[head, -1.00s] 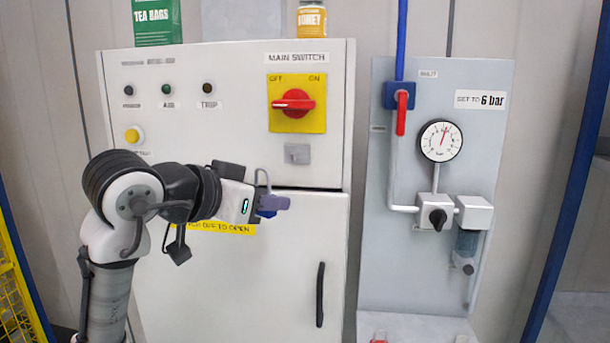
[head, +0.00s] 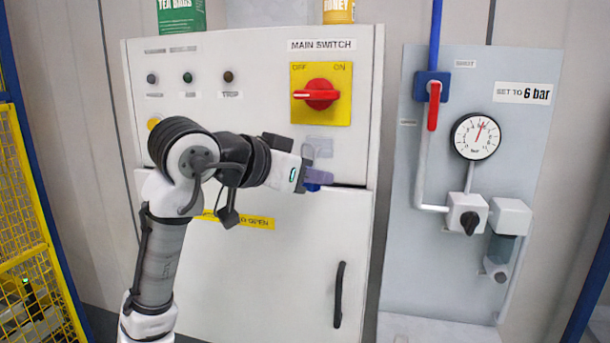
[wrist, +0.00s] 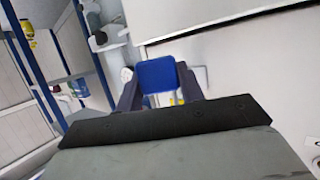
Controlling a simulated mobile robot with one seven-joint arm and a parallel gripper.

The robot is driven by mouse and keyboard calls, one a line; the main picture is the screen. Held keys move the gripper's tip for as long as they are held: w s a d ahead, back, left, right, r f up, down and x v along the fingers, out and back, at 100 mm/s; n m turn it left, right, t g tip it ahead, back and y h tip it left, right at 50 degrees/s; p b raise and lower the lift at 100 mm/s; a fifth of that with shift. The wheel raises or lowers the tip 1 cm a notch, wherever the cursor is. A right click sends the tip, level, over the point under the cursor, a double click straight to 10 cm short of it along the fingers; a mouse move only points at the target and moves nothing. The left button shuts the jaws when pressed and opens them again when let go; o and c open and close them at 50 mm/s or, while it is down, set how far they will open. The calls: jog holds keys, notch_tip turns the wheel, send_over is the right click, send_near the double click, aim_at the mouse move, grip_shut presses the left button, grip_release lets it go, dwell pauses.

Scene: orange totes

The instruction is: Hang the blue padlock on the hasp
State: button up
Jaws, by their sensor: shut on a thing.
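The blue padlock (wrist: 157,75) is held between the two fingers of my gripper (wrist: 160,90) in the wrist view. In the head view my gripper (head: 316,178) is in front of the cabinet, just below the main switch, and only a bit of the blue padlock (head: 312,187) shows under the fingers. The grey hasp (head: 319,144) is on the cabinet front below the switch, pale and partly hidden by my gripper. The gripper is just below and in front of it. I cannot tell whether the shackle touches the hasp.
The red rotary switch (head: 317,94) on its yellow plate is above the hasp. The cabinet door (head: 270,285) with a black handle (head: 338,294) is below. A grey panel with a gauge (head: 476,136) and red-handled valve (head: 433,105) stands to the right. Yellow mesh (head: 25,230) is at left.

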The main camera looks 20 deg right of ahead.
jog(key=shift+w+d+f, duration=0.15)
jog(key=shift+w+d, duration=0.5)
jog(key=shift+w, duration=0.3)
jog(key=shift+w+d+f, duration=0.1)
jog(key=shift+w+d, duration=0.55)
jog(key=shift+w, duration=0.3)
jog(key=shift+w+d+f, duration=0.15)
jog(key=shift+w+f, duration=0.05)
jog(key=shift+w, duration=0.1)
